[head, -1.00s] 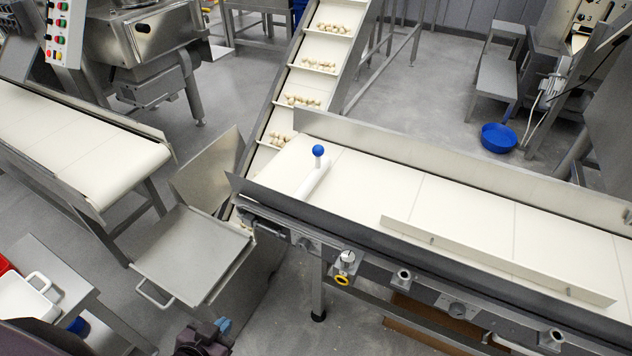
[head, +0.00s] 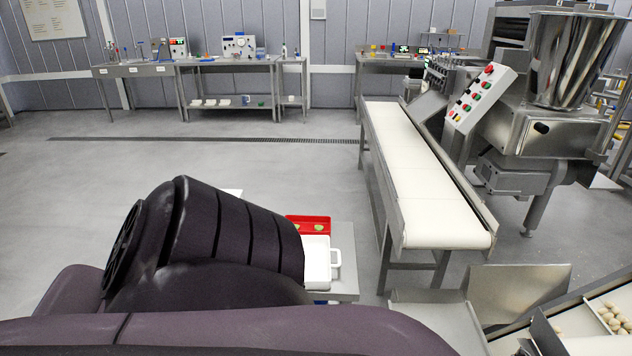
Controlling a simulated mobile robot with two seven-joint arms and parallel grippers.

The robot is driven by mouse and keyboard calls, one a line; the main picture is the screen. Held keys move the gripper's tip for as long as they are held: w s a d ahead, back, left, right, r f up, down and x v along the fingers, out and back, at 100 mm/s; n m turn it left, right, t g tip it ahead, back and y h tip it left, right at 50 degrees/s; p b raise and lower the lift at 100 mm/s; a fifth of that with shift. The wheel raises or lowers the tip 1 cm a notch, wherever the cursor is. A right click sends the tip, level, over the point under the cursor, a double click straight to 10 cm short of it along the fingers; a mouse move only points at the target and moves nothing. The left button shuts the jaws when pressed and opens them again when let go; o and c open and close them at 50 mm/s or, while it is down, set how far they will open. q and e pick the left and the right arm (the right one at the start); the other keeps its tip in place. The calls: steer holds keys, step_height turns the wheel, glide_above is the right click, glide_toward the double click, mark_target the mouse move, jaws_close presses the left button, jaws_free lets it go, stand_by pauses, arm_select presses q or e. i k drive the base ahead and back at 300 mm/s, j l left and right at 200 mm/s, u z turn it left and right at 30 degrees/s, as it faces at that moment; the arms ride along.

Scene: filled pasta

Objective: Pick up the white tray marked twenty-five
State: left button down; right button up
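A white tray (head: 317,270) with a loop handle on its right side lies on a small steel table (head: 345,262) just beyond my arm. My dark arm covers its left part, and I can read no number on it. Several small white trays or dishes (head: 210,102) sit on the lower shelf of the far bench, too small to read. Neither of my grippers is in view.
A red tray (head: 308,224) with small items sits behind the white tray. A cream conveyor (head: 430,190) stands to the right, with a button panel (head: 480,98) and a steel machine (head: 560,125) beyond it. Open grey floor (head: 230,165) lies between my arm and the far bench (head: 190,68).

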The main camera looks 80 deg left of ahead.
mark_target(317, 274)
steer(key=u, duration=2.5)
